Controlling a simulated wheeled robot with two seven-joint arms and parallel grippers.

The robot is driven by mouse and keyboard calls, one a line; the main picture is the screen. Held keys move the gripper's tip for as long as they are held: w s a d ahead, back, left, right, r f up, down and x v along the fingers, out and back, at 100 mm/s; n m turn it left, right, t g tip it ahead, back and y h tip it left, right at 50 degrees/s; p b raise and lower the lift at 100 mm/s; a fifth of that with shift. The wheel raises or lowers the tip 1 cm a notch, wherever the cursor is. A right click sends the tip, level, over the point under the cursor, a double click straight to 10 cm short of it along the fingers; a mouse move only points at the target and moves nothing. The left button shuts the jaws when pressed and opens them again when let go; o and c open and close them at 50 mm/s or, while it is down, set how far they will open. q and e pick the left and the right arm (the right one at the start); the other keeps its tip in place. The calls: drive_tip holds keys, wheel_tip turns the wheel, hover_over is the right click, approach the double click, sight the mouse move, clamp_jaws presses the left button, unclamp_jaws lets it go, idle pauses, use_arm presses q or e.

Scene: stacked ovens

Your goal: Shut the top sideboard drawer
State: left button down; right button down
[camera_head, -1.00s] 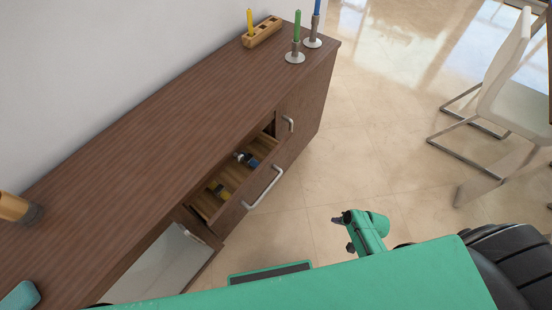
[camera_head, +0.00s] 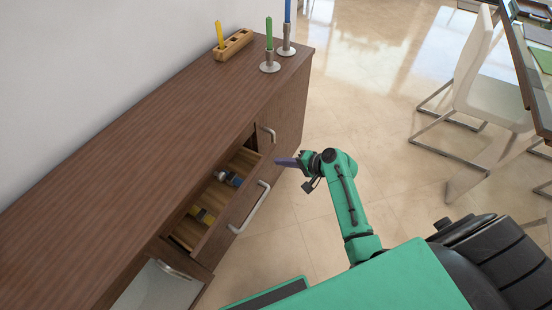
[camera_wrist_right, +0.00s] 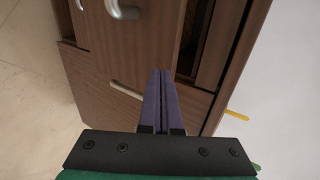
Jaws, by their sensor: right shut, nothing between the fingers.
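The top sideboard drawer (camera_head: 232,207) stands partly open from the brown sideboard (camera_head: 150,125), with a few small items inside. Its metal bar handle (camera_head: 250,207) is on the front face. My right gripper (camera_head: 283,162) is shut and empty, in front of the sideboard just right of the drawer's far end, apart from the handle in the head view. In the right wrist view its purple fingers (camera_wrist_right: 162,100) are together, pointing at the brown front, where a metal handle (camera_wrist_right: 126,91) shows to their left. My left gripper is not in view.
A yellow candle in a wooden block (camera_head: 233,44), a green candle (camera_head: 269,35) and a blue candle stand on the sideboard's far end. A glass-fronted door (camera_head: 158,288) is at the near end. White chairs (camera_head: 490,85) and a table stand to the right. Tiled floor between is clear.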

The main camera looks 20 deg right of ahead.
drive_tip(key=shift+w+a, duration=0.75)
drive_tip(key=shift+w, duration=0.2)
drive_tip(key=w+a+b, duration=0.2)
drive_tip(key=w+a, duration=0.4)
drive_tip(key=w, duration=0.1)
drive_tip(key=shift+w+r, duration=0.15)
drive_tip(key=shift+r, duration=0.05)
drive_tip(key=shift+a, duration=0.15)
